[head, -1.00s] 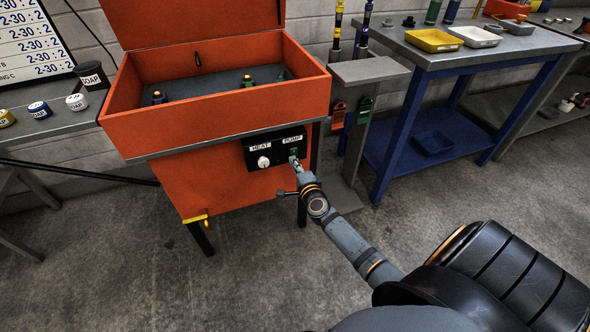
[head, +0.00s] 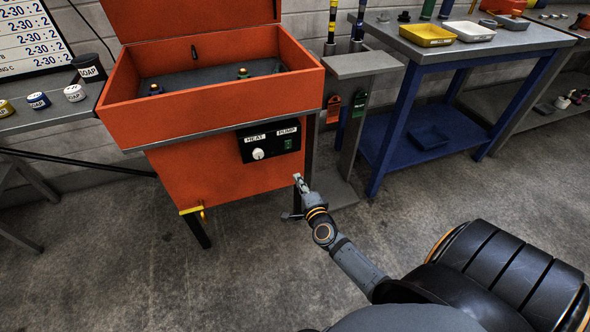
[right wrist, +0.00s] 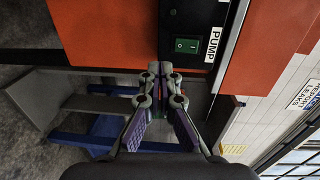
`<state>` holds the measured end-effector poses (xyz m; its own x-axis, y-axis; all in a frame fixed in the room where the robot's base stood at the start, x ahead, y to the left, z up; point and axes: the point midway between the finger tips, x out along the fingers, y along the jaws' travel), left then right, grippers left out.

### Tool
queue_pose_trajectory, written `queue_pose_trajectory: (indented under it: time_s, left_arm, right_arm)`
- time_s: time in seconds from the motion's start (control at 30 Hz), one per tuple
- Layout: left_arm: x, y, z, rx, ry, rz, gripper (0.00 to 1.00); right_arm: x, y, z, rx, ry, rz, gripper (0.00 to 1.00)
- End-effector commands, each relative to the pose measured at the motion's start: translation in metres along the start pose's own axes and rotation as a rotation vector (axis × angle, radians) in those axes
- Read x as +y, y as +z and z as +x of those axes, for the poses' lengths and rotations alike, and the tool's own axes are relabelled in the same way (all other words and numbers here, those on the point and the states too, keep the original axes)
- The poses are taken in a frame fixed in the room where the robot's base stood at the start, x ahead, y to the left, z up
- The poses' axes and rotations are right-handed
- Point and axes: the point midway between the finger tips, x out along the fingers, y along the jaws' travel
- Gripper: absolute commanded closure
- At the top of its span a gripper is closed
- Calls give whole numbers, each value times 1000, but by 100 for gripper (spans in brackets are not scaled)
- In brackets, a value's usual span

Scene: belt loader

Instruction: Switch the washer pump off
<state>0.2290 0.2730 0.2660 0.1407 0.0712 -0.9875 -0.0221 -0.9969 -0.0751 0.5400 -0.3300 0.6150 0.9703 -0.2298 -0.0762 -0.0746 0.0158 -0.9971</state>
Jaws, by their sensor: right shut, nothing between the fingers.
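The washer is an orange open-lidded cabinet (head: 212,182) on dark legs. Its black control panel (head: 271,151) carries a white HEAT knob (head: 258,154) and a green PUMP rocker switch (head: 288,145). The green switch (right wrist: 187,45) also shows in the right wrist view beside its PUMP label (right wrist: 213,45); which side is pressed is not clear. My right gripper (head: 298,180) is shut and empty, below the panel and apart from the switch. Its closed fingertips (right wrist: 160,68) show in the right wrist view. My left gripper is not in view.
A narrow grey stand (head: 362,65) with hanging orange and green tags is right of the washer. A blue-legged bench (head: 460,53) holds yellow and white trays. A shelf with soap tubs (head: 40,119) is at left. Floor in front is clear.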

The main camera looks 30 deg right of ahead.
Motion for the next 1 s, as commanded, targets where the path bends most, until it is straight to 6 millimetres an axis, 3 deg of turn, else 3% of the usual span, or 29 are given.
queue_pose_trajectory:
  time_s: [0.23,0.83,0.93,1.0]
  left_arm:
    - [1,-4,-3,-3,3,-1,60]
    - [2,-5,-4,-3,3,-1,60]
    - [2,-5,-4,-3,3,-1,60]
    - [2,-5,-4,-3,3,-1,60]
  right_arm:
    - [6,0,-25,1,0,0,100]
    - [9,2,-27,-8,7,-17,100]
    - [38,15,-32,-81,69,-156,100]
    - [80,31,-44,-187,157,-343,100]
